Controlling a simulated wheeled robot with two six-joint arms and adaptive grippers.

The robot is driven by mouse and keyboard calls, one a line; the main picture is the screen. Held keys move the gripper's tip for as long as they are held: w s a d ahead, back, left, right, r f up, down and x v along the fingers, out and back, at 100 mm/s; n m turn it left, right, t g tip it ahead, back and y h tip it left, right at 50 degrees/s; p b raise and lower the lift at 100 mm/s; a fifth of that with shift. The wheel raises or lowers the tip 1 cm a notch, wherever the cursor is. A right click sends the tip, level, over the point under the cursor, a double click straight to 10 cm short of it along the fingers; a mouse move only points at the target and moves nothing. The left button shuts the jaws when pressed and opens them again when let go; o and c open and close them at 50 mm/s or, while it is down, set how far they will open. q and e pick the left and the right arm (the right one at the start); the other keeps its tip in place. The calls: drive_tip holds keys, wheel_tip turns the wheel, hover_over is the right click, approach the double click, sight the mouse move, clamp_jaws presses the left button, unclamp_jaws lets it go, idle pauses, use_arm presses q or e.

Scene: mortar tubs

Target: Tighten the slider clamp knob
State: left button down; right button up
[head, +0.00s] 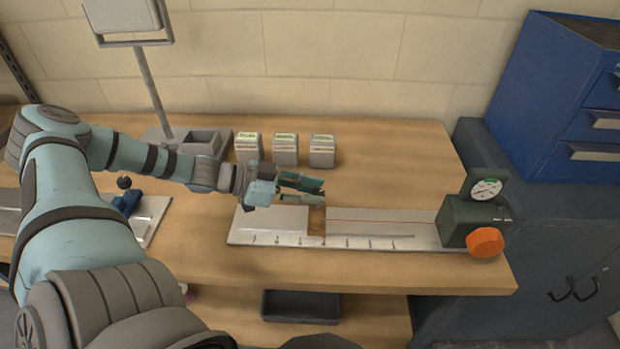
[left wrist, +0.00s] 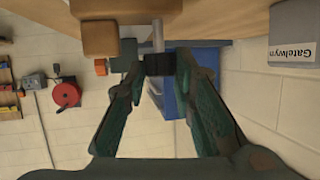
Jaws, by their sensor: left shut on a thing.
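In the head view my left gripper (head: 322,191) reaches in from the left, over the measuring bench (head: 370,243), by the wooden slider block (head: 317,222). The left wrist view shows its two green fingers (left wrist: 160,66) closed around a small black knob (left wrist: 159,65). The knob sits on the end of a short metal rod that runs to the wooden parts. In the head view the knob is hidden by the fingers. A dark green gauge box (head: 462,222) with a dial (head: 486,189) and an orange knob (head: 485,242) stands at the bench's right end. My right gripper is out of view.
Several small labelled boxes (head: 285,150) and a grey tray (head: 202,141) stand behind the bench on the wooden table (head: 400,150). A white plate with a blue fixture (head: 127,202) lies left. A blue drawer cabinet (head: 575,110) is at the right. The table's right rear is clear.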

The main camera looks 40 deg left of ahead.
use_arm(q)
drive_tip(key=m+g+h+b, duration=0.1)
drive_tip(key=m+b, duration=0.1)
drive_tip(key=shift+w+a+f+g+h+b, duration=0.2)
drive_tip(key=shift+f+g+h+b, duration=0.1)
drive_tip(key=shift+g+h, duration=0.1)
drive_tip(key=shift+r+m+g+h+b, duration=0.15)
drive_tip(key=shift+m+g+h+b, duration=0.45)
drive_tip(key=shift+m+g+b, duration=1.05)
drive_tip(key=shift+n+t+b, duration=0.35)
drive_tip(key=shift+b, duration=0.35)
drive_tip(key=c, duration=1.4)
unclamp_jaws()
drive_tip(key=shift+o, duration=0.2)
drive_tip(key=shift+r, duration=0.15)
drive_tip(key=v, duration=0.7)
drive_tip(key=shift+a, duration=0.2)
